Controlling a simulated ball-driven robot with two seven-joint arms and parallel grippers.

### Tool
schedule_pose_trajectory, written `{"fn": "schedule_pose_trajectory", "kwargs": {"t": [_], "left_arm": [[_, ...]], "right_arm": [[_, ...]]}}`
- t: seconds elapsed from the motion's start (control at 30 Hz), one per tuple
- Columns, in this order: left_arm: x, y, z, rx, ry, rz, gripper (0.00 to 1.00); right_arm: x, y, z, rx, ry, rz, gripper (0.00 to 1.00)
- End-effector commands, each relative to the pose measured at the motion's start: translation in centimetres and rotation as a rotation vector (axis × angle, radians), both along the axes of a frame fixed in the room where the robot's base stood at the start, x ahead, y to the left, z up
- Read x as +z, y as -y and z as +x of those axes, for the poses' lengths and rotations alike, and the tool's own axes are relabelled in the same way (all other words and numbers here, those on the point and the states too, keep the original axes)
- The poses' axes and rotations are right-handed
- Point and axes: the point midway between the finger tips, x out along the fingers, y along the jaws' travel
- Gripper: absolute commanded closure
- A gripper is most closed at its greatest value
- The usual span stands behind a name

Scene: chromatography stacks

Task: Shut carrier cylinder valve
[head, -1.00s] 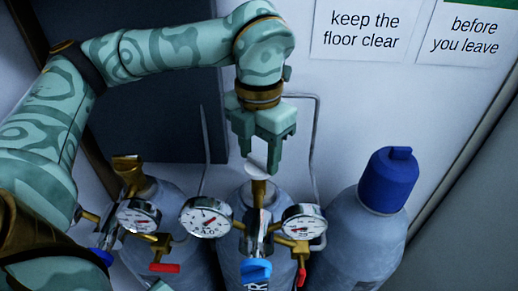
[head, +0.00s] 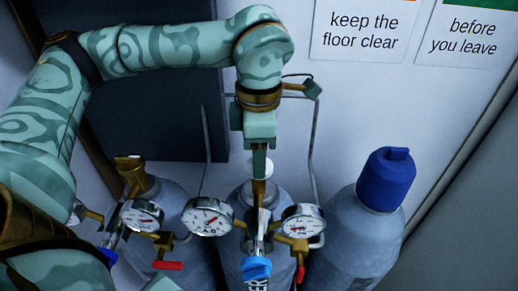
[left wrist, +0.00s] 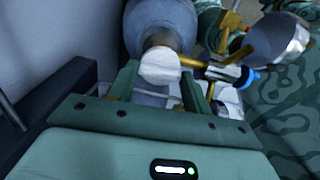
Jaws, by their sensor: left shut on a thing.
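The middle grey gas cylinder (head: 232,250) has a white valve knob (head: 262,172) on top of a brass valve. My left gripper (head: 260,165) points down from above and is shut on this knob. In the left wrist view the white knob (left wrist: 160,66) sits between the two green fingers of the gripper (left wrist: 158,84). The gripper's fingers line up one behind the other in the head view, so the far one is hidden. My right gripper is not in view.
The middle cylinder's regulator has two dial gauges (head: 207,216) and a blue knob (head: 256,268). A left cylinder (head: 165,205) has its own gauge (head: 141,215) and red lever (head: 167,266). A blue-capped cylinder (head: 365,235) stands right.

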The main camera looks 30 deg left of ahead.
Motion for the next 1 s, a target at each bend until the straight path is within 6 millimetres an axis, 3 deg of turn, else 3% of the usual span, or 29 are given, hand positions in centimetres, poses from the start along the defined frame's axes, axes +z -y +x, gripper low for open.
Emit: {"fn": "schedule_pose_trajectory", "kwargs": {"t": [0.67,0.7,0.77,1.0], "left_arm": [[0.23,0.01,0.15,-0.067,0.008,-0.002,0.74],[0.23,0.01,0.15,-0.067,0.008,-0.002,0.48],[0.22,0.00,0.14,-0.066,0.008,-0.002,0.31],[0.10,0.00,0.07,-0.065,0.004,-0.001,0.29]], "right_arm": [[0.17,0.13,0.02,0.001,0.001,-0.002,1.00],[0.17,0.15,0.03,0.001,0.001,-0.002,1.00],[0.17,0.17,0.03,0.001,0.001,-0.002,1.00],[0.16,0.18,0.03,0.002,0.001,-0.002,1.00]]}}
